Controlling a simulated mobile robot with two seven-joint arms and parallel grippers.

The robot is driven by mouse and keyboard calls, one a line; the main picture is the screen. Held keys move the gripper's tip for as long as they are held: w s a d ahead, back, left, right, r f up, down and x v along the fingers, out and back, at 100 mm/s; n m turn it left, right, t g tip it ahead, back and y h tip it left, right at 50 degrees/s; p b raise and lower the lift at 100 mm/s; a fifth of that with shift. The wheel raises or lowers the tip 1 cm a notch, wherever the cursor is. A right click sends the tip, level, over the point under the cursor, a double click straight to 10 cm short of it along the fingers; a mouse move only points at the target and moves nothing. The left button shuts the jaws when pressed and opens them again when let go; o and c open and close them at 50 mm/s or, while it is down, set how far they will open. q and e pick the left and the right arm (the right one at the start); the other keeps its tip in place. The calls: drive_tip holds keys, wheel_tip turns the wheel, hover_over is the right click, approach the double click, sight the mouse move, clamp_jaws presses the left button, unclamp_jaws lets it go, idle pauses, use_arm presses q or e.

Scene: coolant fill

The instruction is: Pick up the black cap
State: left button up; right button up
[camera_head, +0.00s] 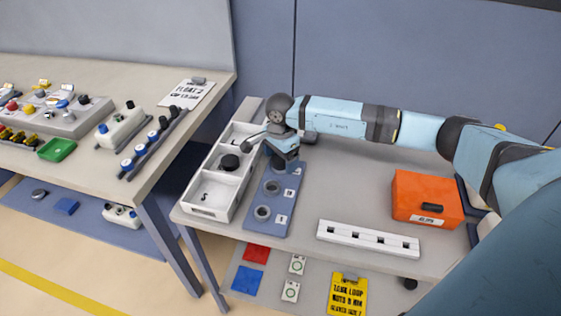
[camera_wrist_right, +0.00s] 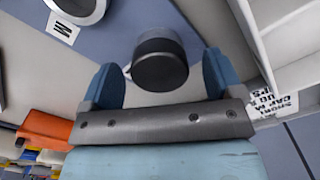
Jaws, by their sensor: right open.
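A black cap (camera_wrist_right: 160,62) shows in the right wrist view as a short dark round piece over the blue-grey board (camera_wrist_right: 115,28). It is between the two blue fingers of my right gripper (camera_wrist_right: 160,78), which are open with a gap on each side of it. In the head view my right gripper (camera_head: 284,160) points down at the far end of the board (camera_head: 267,228) and hides most of what is under it. Another black round piece (camera_head: 229,162) lies in the white tray. My left gripper is not in view.
A white slotted strip (camera_head: 368,239) and an orange box (camera_head: 425,198) are to the right. The table middle is clear. Another bench (camera_head: 85,157) stands left.

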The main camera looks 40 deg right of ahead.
drive_tip(key=c, duration=1.1)
drive_tip(key=shift+r, duration=0.2)
